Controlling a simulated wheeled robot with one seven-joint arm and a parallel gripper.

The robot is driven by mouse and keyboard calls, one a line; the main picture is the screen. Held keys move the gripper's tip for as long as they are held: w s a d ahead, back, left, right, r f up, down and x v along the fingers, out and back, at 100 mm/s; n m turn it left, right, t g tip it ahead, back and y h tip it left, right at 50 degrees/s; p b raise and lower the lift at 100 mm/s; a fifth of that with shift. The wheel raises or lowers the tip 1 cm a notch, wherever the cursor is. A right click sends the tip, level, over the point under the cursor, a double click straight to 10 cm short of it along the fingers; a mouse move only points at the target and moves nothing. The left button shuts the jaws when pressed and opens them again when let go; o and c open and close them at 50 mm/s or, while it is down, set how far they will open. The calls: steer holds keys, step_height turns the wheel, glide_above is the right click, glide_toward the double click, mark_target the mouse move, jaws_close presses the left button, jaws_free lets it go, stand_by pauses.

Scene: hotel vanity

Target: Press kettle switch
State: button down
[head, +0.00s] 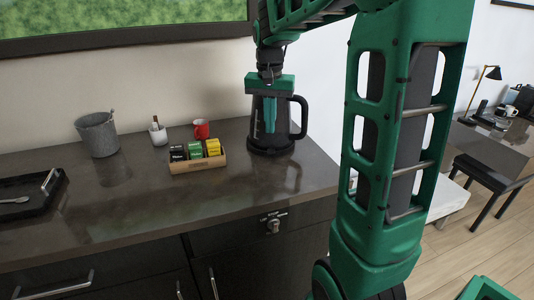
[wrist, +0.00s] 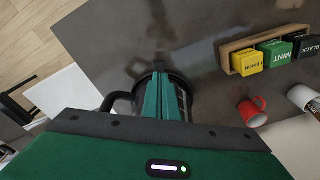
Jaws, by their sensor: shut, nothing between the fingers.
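A black kettle (head: 284,137) with a handle on its right stands on its base at the right end of the dark counter. My gripper (head: 270,130) is shut and empty, pointing down in front of the kettle's body in the head view. In the wrist view the closed green fingers of my gripper (wrist: 165,76) lie over the kettle (wrist: 186,98) and cover much of it. The kettle's handle (wrist: 108,101) shows to the left there. The switch is hidden or too small to make out, and I cannot tell whether the fingers touch the kettle.
A wooden tea box (head: 196,164) with several packets sits left of the kettle, with a red mug (head: 201,130) behind it. A white cup (head: 158,134), a grey bucket (head: 98,135) and a black tray (head: 30,193) stand farther left. The counter front (head: 250,190) is clear.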

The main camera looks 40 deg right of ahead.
mark_target(270, 152)
steer(key=shift+w+d+f, duration=0.1)
steer(key=shift+d+f, duration=0.05)
steer(key=shift+f, duration=1.6)
steer(key=shift+w+d+f, duration=0.1)
steer(key=shift+f, duration=1.65)
steer(key=shift+f, duration=0.1)
steer(key=shift+f, duration=0.65)
steer(key=shift+s+a+r, duration=0.3)
steer(key=shift+s+a, duration=0.25)
steer(key=shift+a, duration=0.05)
steer(key=shift+s+a+r, duration=0.3)
steer(key=shift+s+a, duration=0.2)
steer(key=shift+a, duration=0.05)
